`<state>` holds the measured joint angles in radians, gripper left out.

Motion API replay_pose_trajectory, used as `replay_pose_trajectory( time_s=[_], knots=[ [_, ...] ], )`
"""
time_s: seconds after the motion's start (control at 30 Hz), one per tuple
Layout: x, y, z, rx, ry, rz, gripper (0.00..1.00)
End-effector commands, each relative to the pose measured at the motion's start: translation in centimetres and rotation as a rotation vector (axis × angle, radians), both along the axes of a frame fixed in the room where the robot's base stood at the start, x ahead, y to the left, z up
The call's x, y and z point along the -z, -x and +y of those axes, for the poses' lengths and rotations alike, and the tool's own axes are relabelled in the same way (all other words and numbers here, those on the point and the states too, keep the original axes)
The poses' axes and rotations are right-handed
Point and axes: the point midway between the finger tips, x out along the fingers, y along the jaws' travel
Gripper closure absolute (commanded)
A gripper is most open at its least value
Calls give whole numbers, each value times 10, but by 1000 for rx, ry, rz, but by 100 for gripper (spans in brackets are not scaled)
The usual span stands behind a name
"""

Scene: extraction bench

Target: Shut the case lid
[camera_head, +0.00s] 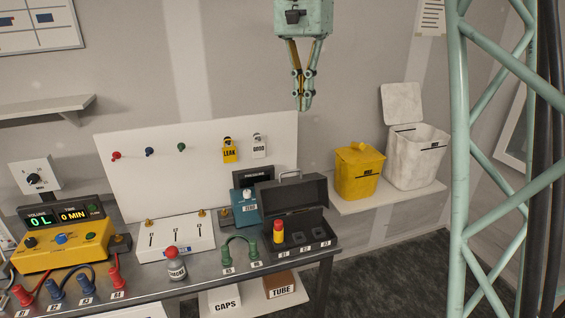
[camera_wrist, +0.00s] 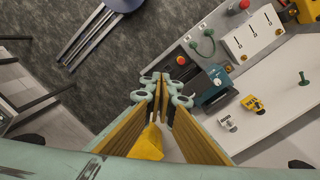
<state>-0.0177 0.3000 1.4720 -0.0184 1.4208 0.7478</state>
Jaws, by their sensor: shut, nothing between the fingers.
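The dark case (camera_head: 297,254) stands at the right end of the bench, with its lid (camera_head: 298,200) raised at the back and a grey handle on the lid's top edge. A red-and-yellow vial (camera_head: 278,232) stands in its left slot; the other slots look empty. In the wrist view the red vial top (camera_wrist: 181,60) shows beyond the fingers. My gripper (camera_head: 303,107) is shut and empty, pointing down high above the case, apart from it. Its closed fingers also show in the wrist view (camera_wrist: 163,82), and they hide part of the case area.
A teal scale (camera_head: 246,214) stands just left of the case. A yellow bin (camera_head: 358,175) and a white bin with raised lid (camera_head: 415,160) sit on a shelf to the right. A white board (camera_head: 190,175) rises behind the bench. The air around my gripper is clear.

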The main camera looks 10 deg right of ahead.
Motion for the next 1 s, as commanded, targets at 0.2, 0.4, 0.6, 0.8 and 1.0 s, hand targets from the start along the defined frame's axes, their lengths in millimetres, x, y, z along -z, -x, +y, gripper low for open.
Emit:
replay_pose_trajectory(
  time_s=[0.2,0.4,0.6,0.8,1.0],
  knots=[
    [6,-39,1,64,7,35,100],
    [14,-71,2,125,15,66,100],
    [25,-101,4,185,26,97,100],
    [40,-130,5,245,38,126,100],
    [56,-156,6,305,53,156,100]
  ],
)
